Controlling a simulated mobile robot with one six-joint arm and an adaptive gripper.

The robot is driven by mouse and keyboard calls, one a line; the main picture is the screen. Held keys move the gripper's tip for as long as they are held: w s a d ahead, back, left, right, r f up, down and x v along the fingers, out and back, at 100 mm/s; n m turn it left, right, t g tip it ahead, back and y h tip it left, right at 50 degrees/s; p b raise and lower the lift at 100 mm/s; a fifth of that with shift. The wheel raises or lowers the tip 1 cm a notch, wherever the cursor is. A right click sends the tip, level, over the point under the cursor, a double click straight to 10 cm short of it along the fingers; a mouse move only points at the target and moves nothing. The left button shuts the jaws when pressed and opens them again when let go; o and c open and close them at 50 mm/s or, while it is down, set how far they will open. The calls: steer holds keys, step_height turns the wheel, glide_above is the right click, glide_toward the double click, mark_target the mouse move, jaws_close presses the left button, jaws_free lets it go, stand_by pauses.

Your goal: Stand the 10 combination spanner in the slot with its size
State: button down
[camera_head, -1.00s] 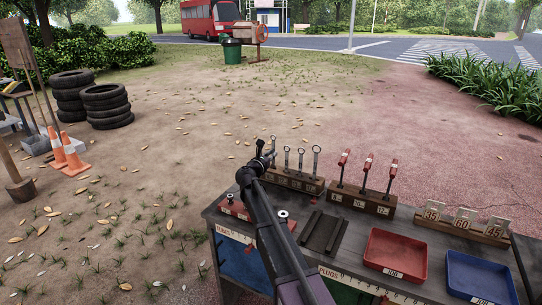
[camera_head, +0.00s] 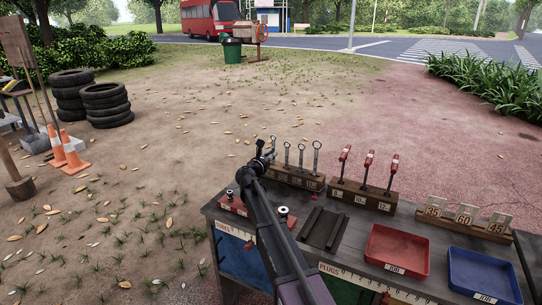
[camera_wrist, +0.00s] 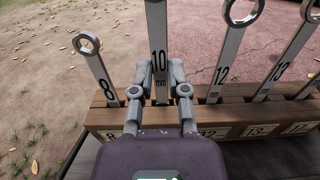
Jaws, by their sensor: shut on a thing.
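The 10 combination spanner (camera_wrist: 156,28) stands upright between my fingers in the wrist view, its "10 mm" mark facing me. My gripper (camera_wrist: 161,78) is shut on its shank. The spanner's upper end is cut off by the frame. The rack's label there is hidden too. In the head view my gripper (camera_head: 266,154) is at the left part of the rack (camera_head: 312,183).
The 8 spanner (camera_wrist: 97,68), 12 spanner (camera_wrist: 228,62) and 13 spanner (camera_wrist: 285,62) stand close by in the rack. A block with red-handled tools (camera_head: 362,194), a red tray (camera_head: 398,248), a blue tray (camera_head: 482,274) and a number-plate rack (camera_head: 464,228) share the bench.

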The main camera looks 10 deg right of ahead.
steer(key=shift+f+b, duration=0.95)
steer(key=shift+f, duration=0.05)
steer(key=c, duration=0.5)
jaws_free()
steer(key=shift+r, duration=0.1)
steer(key=shift+c, duration=0.2)
steer(key=shift+s, duration=0.15)
steer(key=shift+v, duration=3.65)
steer(key=shift+a+r, duration=0.1)
